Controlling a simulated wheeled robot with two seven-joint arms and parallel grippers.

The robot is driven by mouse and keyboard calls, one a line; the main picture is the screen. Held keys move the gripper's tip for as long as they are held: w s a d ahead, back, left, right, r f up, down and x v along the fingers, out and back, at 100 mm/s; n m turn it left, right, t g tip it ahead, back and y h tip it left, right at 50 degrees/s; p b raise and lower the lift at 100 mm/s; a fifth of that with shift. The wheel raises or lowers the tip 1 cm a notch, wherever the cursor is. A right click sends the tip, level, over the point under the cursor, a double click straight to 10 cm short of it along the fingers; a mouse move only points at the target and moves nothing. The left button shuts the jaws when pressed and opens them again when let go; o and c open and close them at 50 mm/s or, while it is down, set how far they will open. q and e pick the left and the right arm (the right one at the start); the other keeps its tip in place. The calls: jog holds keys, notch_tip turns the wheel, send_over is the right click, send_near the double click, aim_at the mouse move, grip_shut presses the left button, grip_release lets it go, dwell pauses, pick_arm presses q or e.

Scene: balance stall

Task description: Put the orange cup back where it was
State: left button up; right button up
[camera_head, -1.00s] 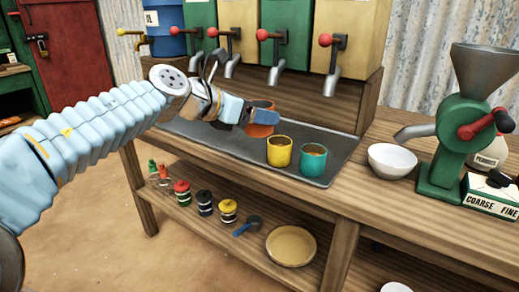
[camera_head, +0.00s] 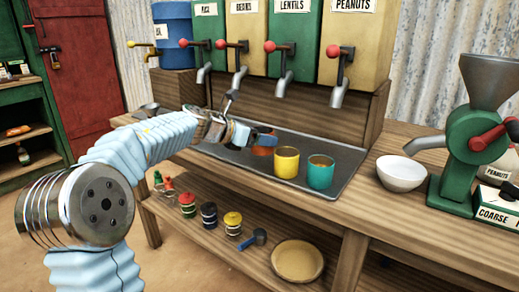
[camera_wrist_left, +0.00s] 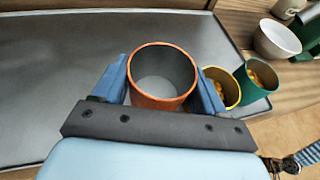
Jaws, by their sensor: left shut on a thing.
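The orange cup (camera_wrist_left: 163,77) is between the two blue fingers of my left gripper (camera_wrist_left: 163,84), which is shut on it. In the left wrist view its inside looks grey and empty, and it is over the dark metal tray (camera_wrist_left: 60,75). I cannot tell whether its base touches the tray. In the head view the orange cup (camera_head: 262,149) is partly hidden by my left gripper (camera_head: 252,138). The yellow cup (camera_head: 286,163) and the teal cup (camera_head: 320,172) stand to its right on the tray and hold something yellowish. My right gripper is not in view.
Dispensers with red-knobbed levers and spouts (camera_head: 337,95) stand behind the tray. A white bowl (camera_head: 401,173) and a green grinder (camera_head: 465,150) stand to the right on the wooden counter. Small jars, a scoop and a tan bowl (camera_head: 297,260) are on the lower shelf. The tray's left part is clear.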

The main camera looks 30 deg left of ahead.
aim_at(259, 148)
pick_arm(q)
jog(key=shift+w+a+f, duration=0.15)
jog(key=shift+w+f, duration=0.05)
jog(key=shift+f, duration=0.75)
jog(key=shift+w+a+f, duration=0.1)
jog(key=shift+w+f, duration=0.05)
jog(key=shift+f, duration=0.75)
jog(key=shift+f+b, duration=0.15)
jog(key=shift+b, duration=0.2)
jog(key=o, duration=1.1)
jog(key=v, duration=1.4)
jog(key=shift+b, duration=0.4)
